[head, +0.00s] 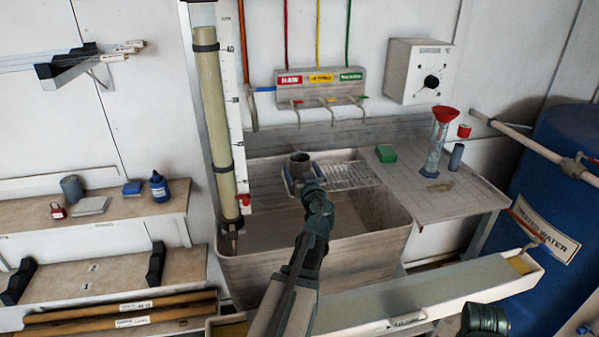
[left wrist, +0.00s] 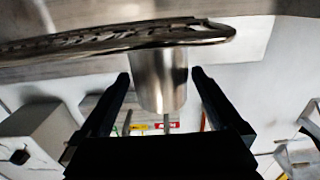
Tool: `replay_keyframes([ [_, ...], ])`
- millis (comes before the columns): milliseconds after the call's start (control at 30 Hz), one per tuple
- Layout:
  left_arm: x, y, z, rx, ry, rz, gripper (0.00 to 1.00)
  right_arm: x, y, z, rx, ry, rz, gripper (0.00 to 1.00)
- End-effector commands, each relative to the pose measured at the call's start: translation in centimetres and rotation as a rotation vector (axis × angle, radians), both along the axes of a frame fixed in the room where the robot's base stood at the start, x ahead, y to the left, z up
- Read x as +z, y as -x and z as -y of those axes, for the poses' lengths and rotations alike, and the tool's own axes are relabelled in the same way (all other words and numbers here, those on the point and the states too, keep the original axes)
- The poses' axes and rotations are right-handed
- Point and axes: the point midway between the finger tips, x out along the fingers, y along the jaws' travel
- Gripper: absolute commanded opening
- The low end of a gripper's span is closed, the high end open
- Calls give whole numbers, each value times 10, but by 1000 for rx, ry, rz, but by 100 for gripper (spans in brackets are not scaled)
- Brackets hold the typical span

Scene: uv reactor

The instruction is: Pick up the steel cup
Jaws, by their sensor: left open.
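The steel cup (head: 299,159) stands on the wire rack (head: 350,175) over the sink in the head view. My left gripper (head: 303,174) is open at the cup, with its arm reaching in over the sink's front. In the left wrist view the picture is turned over, and the shiny cup (left wrist: 158,85) shows between the two dark fingers of the left gripper (left wrist: 160,76). A finger stands on each side of it, with a visible gap on both sides. My arm hides the lower part of the cup in the head view. My right gripper does not show.
The sink basin (head: 262,250) lies below the rack. A tall tube (head: 213,110) stands at its left. The drainboard (head: 455,195) at right holds a green sponge (head: 386,153), a red-funnelled cylinder (head: 437,145) and a grey cup (head: 456,157). A long trough (head: 430,300) runs in front.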

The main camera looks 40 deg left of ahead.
Motion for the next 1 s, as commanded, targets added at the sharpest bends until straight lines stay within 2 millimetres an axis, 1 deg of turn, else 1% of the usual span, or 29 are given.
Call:
replay_keyframes([
  [133, 0, -1, -2, 0, 0, 0, 100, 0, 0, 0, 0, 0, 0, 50],
  [233, -1, -7, -8, 0, 0, 0, 100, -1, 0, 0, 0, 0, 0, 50],
  [400, -4, -22, -28, 2, 0, 0, 100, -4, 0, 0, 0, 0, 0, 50],
  [533, -3, -32, -40, 0, 0, 0, 100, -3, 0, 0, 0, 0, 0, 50],
  [767, -3, -32, -41, -1, 0, 0, 100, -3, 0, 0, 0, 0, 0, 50],
  [867, -3, -32, -41, -1, 0, 0, 84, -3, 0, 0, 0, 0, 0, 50],
  [1000, -3, -32, -40, -1, 0, 0, 59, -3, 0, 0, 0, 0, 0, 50],
])
